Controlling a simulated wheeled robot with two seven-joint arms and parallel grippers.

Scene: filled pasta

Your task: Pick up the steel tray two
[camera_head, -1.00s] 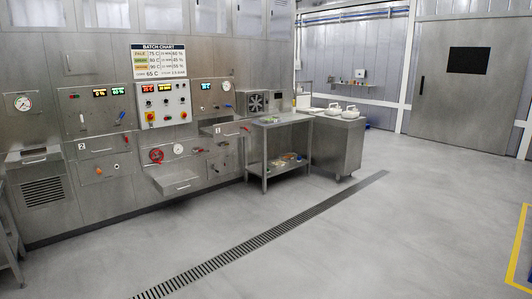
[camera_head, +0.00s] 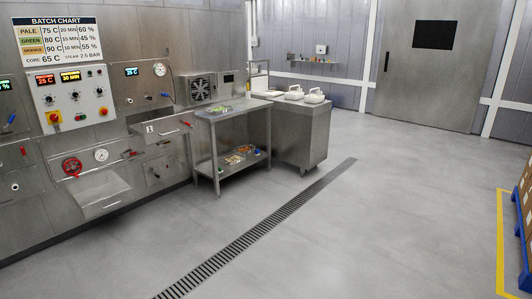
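No tray with a readable number two shows. A steel table (camera_head: 203,117) stands right of the wall panel. A small greenish item (camera_head: 223,109) lies on its top, too small to make out. On its lower shelf sit what look like shallow trays (camera_head: 240,154) with orange and green bits. I cannot tell whether any of these is steel tray two. Neither of my grippers is in view.
A steel cabinet (camera_head: 301,139) with white lidded containers (camera_head: 313,96) adjoins the table. A drain grate (camera_head: 255,234) crosses the open grey floor. A shelf with a number 1 label (camera_head: 158,137) juts from the wall panel. Stacked boxes (camera_head: 525,205) stand at the right edge.

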